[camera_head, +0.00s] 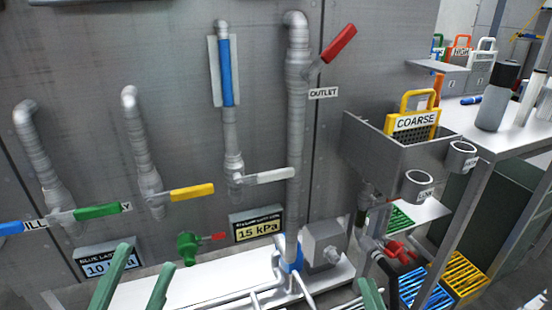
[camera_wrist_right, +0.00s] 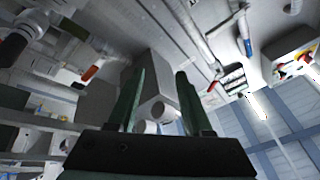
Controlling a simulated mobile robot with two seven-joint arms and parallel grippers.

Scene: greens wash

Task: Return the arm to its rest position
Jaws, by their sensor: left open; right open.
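My left gripper (camera_head: 146,256) comes in at the bottom left of the head view. Its two green fingers are apart with nothing between them, in front of the pipe wall. Of my right gripper (camera_head: 371,293) only a green finger part shows at the bottom edge of the head view, below the sink. In the right wrist view its two dark green fingers (camera_wrist_right: 160,74) stand apart. No object is held between them; a grey box-like sink shape lies beyond. The rest of both arms is outside the head view or hidden.
A sink (camera_head: 385,148) holds a yellow COARSE basket (camera_head: 416,104). Pipes carry a green handle (camera_head: 97,212), yellow handle (camera_head: 192,192), white handle (camera_head: 268,177) and red OUTLET handle (camera_head: 339,43). A bench (camera_head: 515,133) with a grey bottle (camera_head: 490,112) stands right. Coloured crates (camera_head: 465,277) lie low.

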